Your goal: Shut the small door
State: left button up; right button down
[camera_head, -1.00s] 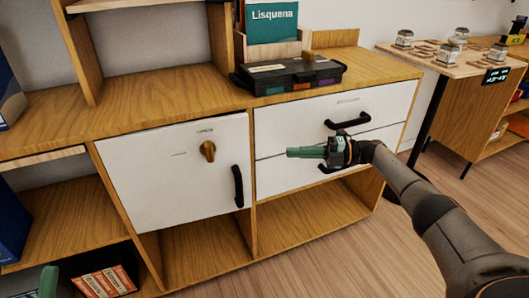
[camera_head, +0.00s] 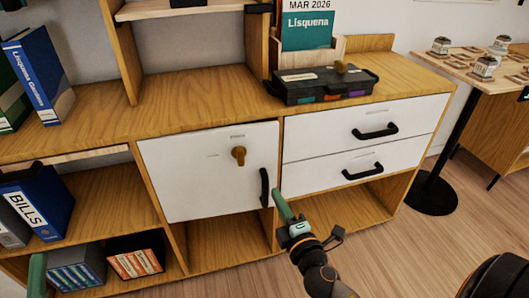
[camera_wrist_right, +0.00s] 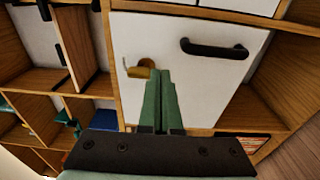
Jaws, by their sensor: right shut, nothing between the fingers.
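In the right wrist view the fingers (camera_wrist_right: 161,75) point at the door face beside the knob (camera_wrist_right: 140,68); contact is unclear. Part of my left gripper (camera_head: 38,275) shows at bottom left.
Two drawers (camera_head: 355,130) with black handles sit shut at the right of the door. A black case (camera_head: 322,86) lies on the cabinet top (camera_head: 190,100). Open shelves with binders (camera_head: 45,205) are at the left. Wooden floor (camera_head: 400,250) is free in front on the right.

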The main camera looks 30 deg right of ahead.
jog(key=s+d+r+m+h, duration=0.1)
jog(key=s+d+h, duration=0.1)
send_near(274, 152)
jog(key=shift+g, duration=0.3)
jog(key=x, duration=0.5)
jog(key=shift+w+r, duration=0.1)
jog(key=shift+r, duration=0.15)
jog(key=shift+x, duration=0.8)
pick_arm(q)
jog(key=shift+a+r, duration=0.1)
jog(key=shift+a, duration=0.05)
pick_arm(e)
jog(key=shift+a, duration=0.1)
